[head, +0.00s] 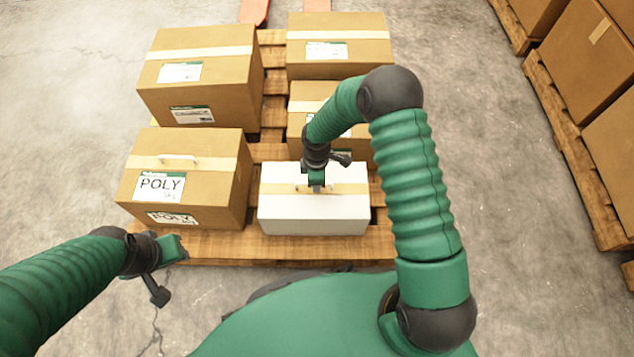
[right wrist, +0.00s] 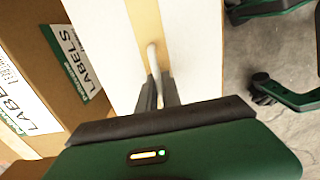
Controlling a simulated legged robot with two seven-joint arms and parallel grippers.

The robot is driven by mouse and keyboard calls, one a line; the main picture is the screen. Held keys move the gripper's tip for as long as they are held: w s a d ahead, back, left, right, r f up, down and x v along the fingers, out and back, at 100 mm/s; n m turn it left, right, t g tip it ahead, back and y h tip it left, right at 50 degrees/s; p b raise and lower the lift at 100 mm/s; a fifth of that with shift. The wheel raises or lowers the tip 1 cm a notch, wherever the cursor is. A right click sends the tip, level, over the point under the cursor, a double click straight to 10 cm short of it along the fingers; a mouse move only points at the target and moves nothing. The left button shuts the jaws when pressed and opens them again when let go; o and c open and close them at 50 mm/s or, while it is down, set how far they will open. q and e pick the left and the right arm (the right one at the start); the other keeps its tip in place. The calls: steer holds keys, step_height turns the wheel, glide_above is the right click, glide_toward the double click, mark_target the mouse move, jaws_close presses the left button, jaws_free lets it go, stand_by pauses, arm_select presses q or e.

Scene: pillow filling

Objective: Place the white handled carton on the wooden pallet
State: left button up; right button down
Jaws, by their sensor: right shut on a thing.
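The white handled carton (head: 315,213) sits at the near right of the wooden pallet (head: 215,247), upright, with a tan tape strip across its top. I cannot tell whether its base fully rests on the slats. My right gripper (head: 317,188) comes down from above and is shut on the carton's handle. In the right wrist view the fingers (right wrist: 158,92) close around the pale handle, and the white carton (right wrist: 198,60) fills the middle. My left gripper (head: 172,268) hangs empty in front of the pallet's near left edge; its finger gap is unclear.
Several brown cartons share the pallet: one labelled POLY (head: 218,165) at the left, one at the back left (head: 225,95), one at the back right (head: 350,65) and one behind the white carton (head: 305,95). More loaded pallets (head: 575,150) stand at the right. Bare floor (head: 55,150) lies left.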

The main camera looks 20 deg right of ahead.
steer(key=c, duration=1.5)
jaws_free()
steer(key=shift+s, duration=0.1)
step_height(320, 180, up, 12)
steer(key=f+p, duration=0.1)
steer(key=p, duration=0.6)
steer(key=s+r+m+t, duration=0.1)
steer(key=s+r+m, duration=0.3)
steer(key=r, duration=0.1)
steer(key=s+r+m, duration=0.5)
steer(key=r, duration=0.1)
steer(key=s+r+m+t, duration=0.1)
steer(key=s+r+m, duration=0.3)
steer(key=s+r, duration=0.1)
steer(key=shift+s+d+r+t, duration=0.15)
steer(key=shift+s+d+t, duration=0.05)
steer(key=shift+t, duration=0.1)
